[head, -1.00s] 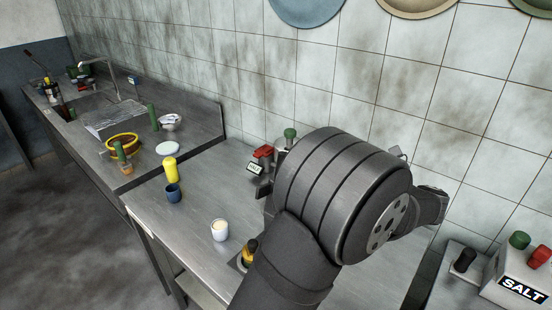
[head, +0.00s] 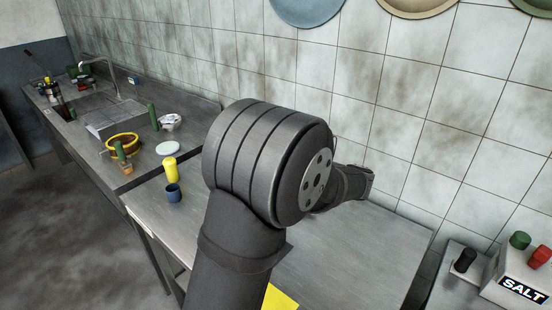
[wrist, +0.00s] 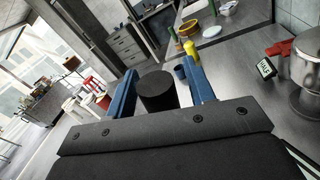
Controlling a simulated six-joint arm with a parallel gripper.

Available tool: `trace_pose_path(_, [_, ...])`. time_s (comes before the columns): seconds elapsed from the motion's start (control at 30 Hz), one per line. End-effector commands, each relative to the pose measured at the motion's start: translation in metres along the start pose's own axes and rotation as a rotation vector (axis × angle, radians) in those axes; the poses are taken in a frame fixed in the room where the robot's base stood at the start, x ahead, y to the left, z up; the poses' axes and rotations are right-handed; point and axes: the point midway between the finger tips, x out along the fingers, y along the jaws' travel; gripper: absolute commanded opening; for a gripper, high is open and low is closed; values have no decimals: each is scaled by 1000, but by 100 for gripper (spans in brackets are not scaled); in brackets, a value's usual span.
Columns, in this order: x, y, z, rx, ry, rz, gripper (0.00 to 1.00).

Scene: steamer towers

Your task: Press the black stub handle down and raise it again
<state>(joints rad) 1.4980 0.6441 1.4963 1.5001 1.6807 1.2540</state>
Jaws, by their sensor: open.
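In the wrist view, a short, thick black stub handle (wrist: 158,91) stands between the two blue fingers of my gripper (wrist: 163,90). My gripper is open, with one finger on either side of the stub; I cannot tell whether either finger touches it. The stub's lower part is hidden behind the dark gripper body. In the head view my arm hides the gripper and this stub.
A yellow bottle (head: 169,169) and a blue cup (head: 173,193) stand on the steel counter. A red object (wrist: 279,48), a small sign (wrist: 265,68) and a metal pot (wrist: 308,75) show in the wrist view. A SALT box (head: 522,280) and another black stub (head: 464,260) are at right.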

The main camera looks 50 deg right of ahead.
Motion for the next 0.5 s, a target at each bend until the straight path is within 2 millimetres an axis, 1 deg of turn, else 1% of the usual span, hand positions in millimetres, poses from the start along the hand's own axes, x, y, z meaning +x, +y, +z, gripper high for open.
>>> trace_pose_path(0.17, [0, 0, 0, 0, 0, 0, 49])
trace_pose_path(0.27, [0, 0, 0, 0, 0, 0, 31])
trace_pose_path(0.4, [0, 0, 0, 0, 0, 0, 4])
trace_pose_path(0.43, [0, 0, 0, 0, 0, 0, 2])
trace_pose_path(0.5, [0, 0, 0, -1, 0, -1, 2])
